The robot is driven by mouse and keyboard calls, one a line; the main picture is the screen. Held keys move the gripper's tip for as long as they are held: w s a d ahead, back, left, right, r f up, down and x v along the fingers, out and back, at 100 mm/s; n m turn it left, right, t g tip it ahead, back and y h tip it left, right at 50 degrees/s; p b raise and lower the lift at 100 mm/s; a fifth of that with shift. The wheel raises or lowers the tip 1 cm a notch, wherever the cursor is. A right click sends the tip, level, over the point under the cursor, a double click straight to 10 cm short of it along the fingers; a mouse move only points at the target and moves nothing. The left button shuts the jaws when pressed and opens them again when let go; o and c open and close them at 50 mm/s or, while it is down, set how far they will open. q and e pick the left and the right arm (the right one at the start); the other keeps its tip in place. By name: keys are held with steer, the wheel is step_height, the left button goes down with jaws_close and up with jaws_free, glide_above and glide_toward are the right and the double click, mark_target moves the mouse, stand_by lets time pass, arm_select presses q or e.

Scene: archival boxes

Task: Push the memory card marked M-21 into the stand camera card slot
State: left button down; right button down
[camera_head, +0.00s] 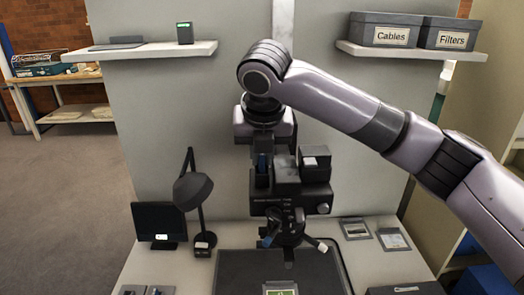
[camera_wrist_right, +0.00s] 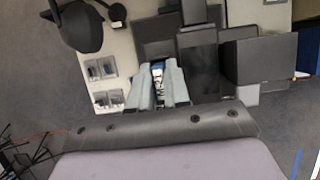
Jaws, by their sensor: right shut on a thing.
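The stand camera (camera_head: 290,203), a dark body on a column, stands over the table in the head view. My right gripper (camera_head: 262,180) points down at the left of the camera's upper block, close to it. In the wrist view my right gripper (camera_wrist_right: 158,72) has its fingers shut on a small white-and-blue piece, seemingly the memory card (camera_wrist_right: 157,70). Its marking is too small to read. The card slot cannot be made out, and I cannot tell whether the card touches the camera. My left gripper is not in view.
A desk lamp (camera_head: 193,188) and a small monitor (camera_head: 159,223) stand at the left of the table. A dark baseboard (camera_head: 235,265) lies under the camera. Small holders (camera_wrist_right: 101,68) lie left of the gripper in the wrist view. Boxes (camera_head: 385,29) sit on the shelf above.

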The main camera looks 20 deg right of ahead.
steer(key=shift+s+f, duration=0.15)
steer(key=shift+f, duration=0.5)
steer(key=c, duration=1)
jaws_free()
steer(key=shift+a, duration=0.2)
steer(key=shift+d, duration=0.25)
steer(key=shift+w+d+r, duration=0.1)
steer(key=shift+w+r, duration=0.1)
steer(key=shift+r, duration=0.95)
steer(key=shift+a+r+p, duration=0.2)
steer(key=shift+r+p, duration=0.1)
steer(key=shift+r, duration=1.8)
steer(key=shift+s, duration=0.1)
